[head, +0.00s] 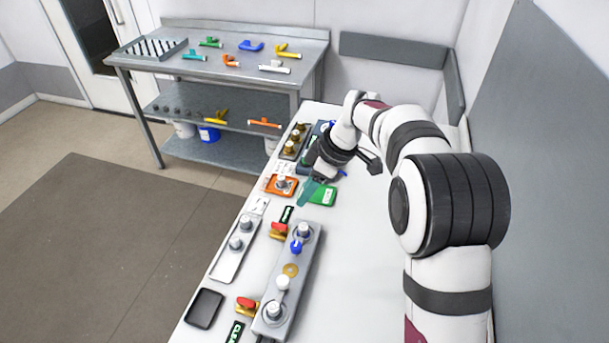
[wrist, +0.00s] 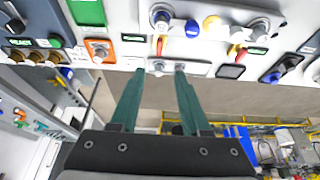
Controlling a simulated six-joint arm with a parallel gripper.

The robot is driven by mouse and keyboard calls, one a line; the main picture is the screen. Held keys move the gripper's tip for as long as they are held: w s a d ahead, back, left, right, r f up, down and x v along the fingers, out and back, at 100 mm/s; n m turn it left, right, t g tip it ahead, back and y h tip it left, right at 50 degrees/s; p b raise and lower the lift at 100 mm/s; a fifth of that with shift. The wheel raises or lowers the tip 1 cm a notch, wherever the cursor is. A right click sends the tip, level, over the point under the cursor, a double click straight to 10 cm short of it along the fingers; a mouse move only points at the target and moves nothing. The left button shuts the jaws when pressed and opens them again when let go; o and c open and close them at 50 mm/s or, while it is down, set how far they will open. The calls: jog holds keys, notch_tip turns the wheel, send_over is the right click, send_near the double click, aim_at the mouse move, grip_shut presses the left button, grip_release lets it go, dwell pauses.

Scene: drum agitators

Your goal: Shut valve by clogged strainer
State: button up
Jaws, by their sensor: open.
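Two small valves with red handles and brass-yellow bodies sit along the left side of a long grey unit (head: 303,262). The far valve (head: 278,228) is beside a dark label (head: 286,215) whose text I cannot read. The near valve (head: 246,304) is beside a dark label with green letters (head: 235,332), partly cut off and seemingly starting "CLEA". In the wrist view the valves (wrist: 160,45) (wrist: 235,51) appear beyond my fingertips. My gripper (head: 311,193) has teal fingers, open and empty, above the bench near a green card. It also shows in the wrist view (wrist: 159,72). Neither valve is touched.
An orange tray with a fitting (head: 281,186), a green card (head: 322,196), a pale tray with two fittings (head: 235,250) and a black tray (head: 204,309) lie on the white bench (head: 360,265). Right of the grey unit the bench is clear. A steel table (head: 170,70) stands behind.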

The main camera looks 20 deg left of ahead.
aim_at(283, 225)
jog(key=x, duration=1.5)
jog(key=shift+f, duration=0.35)
grip_shut()
